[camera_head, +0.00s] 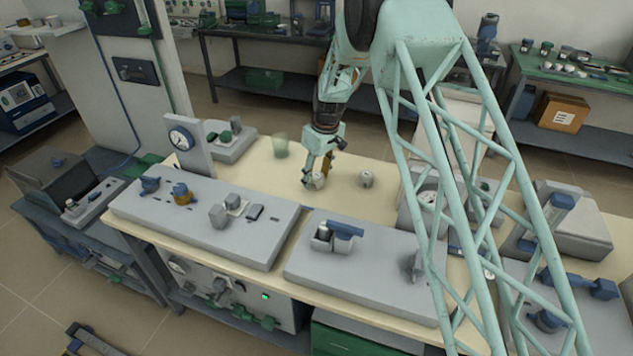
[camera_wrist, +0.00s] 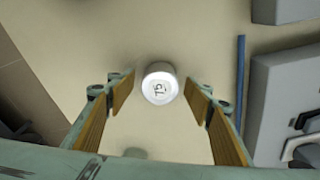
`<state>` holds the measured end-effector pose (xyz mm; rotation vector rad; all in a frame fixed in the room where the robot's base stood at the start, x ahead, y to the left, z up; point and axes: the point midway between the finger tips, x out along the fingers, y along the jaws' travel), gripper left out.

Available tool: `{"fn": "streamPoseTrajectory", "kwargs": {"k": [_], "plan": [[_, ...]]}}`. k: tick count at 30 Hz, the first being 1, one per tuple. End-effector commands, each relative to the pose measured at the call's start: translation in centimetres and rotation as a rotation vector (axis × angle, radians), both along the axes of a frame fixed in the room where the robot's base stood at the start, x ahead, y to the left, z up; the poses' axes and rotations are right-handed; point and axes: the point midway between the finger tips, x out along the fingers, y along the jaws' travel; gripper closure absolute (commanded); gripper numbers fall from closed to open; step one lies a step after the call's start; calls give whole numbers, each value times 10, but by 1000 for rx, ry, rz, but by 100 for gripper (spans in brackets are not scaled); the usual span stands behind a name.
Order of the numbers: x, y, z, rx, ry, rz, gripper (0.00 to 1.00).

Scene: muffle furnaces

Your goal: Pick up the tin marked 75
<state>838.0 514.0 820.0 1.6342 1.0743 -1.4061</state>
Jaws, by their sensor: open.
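The tin marked 75 (camera_wrist: 160,87) is a small white round tin, seen from above in the wrist view with its dark marking turned sideways. It stands on the cream bench top. My gripper (camera_wrist: 160,82) is open, with one tan-padded finger on each side of the tin and a visible gap on both sides. In the head view my gripper (camera_head: 318,172) points down at the bench, with a white tin (camera_head: 319,182) at its fingertips, partly hidden by them.
Another small pale tin (camera_head: 365,180) stands to the right on the bench top (camera_head: 345,205). A translucent greenish cup (camera_head: 280,146) is behind left. Grey equipment panels (camera_head: 205,228) line the front. A blue rod (camera_wrist: 240,80) lies right of the tin in the wrist view.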

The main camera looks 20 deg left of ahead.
Motion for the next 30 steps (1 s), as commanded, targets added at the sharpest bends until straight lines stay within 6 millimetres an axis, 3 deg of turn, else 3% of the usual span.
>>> {"fn": "streamPoseTrajectory", "kwargs": {"k": [15,24,30], "plan": [[0,0,0,0,0,0,52],[0,0,0,0,0,0,79],[0,0,1,0,0,0,80]]}}
